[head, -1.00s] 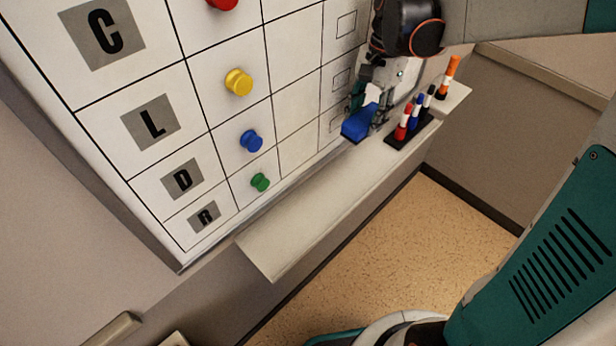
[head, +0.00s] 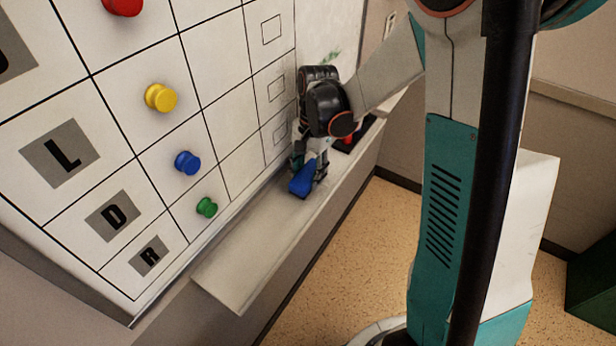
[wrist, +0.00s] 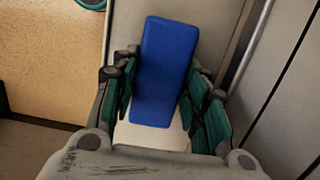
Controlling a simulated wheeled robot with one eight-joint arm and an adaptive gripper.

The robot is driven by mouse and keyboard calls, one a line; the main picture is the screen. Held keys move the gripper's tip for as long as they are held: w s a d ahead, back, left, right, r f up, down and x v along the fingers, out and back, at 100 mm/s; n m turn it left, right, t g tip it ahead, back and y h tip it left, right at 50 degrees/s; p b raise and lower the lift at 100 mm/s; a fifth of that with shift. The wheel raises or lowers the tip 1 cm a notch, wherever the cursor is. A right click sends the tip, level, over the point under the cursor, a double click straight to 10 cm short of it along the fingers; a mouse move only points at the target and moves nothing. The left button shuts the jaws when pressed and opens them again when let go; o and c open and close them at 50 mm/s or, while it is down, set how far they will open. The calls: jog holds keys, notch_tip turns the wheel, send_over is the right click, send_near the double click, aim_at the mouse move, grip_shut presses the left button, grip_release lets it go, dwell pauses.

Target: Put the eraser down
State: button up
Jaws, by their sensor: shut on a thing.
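The blue eraser (head: 302,181) is between the fingers of my gripper (head: 310,172), just over the white ledge under the board. The ledge (head: 244,254) runs below the board. I cannot tell whether the eraser touches the ledge.
The whiteboard (head: 222,82) has red, yellow, blue (head: 187,162) and green (head: 206,207) magnets. A dark marker holder (head: 352,140), with a red marker showing, sits behind my gripper on the ledge, partly hidden. The ledge's near end is clear.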

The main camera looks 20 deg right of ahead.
jog(key=shift+f, duration=0.55)
jog(key=shift+c, duration=0.3)
jog(key=o, duration=1)
